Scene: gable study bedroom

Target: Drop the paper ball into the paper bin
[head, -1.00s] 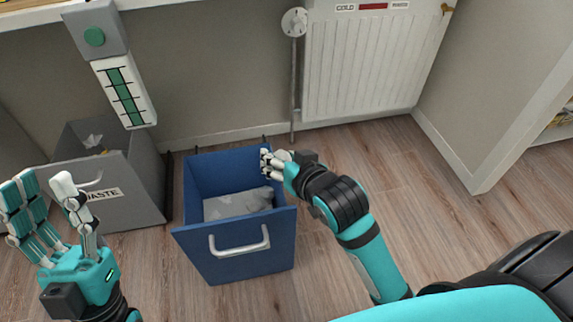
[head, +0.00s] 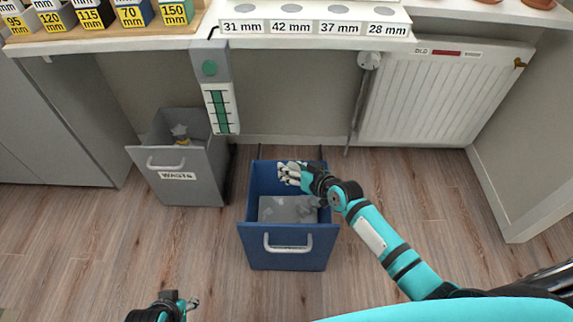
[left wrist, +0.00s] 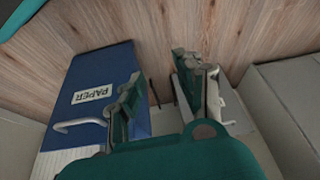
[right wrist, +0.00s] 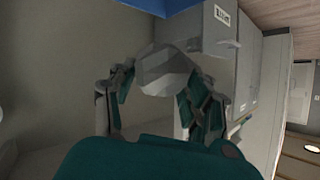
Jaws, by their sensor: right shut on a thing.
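The paper ball (right wrist: 165,72) is pale grey and faceted. In the right wrist view it sits between the fingers of my right gripper (right wrist: 150,95), which is shut on it. Crumpled grey paper lies inside the bin. The bin, labelled PAPER, also shows in the left wrist view (left wrist: 90,75). My left gripper (left wrist: 165,92) is open and empty; only part of it shows at the head view's bottom edge.
A grey WASTE bin (head: 178,185) with litter stands left of the blue bin. A counter (head: 310,32) with labelled holes and a hanging green-striped gauge (head: 218,105) is behind. A radiator (head: 435,95) is at right. Wood floor in front is free.

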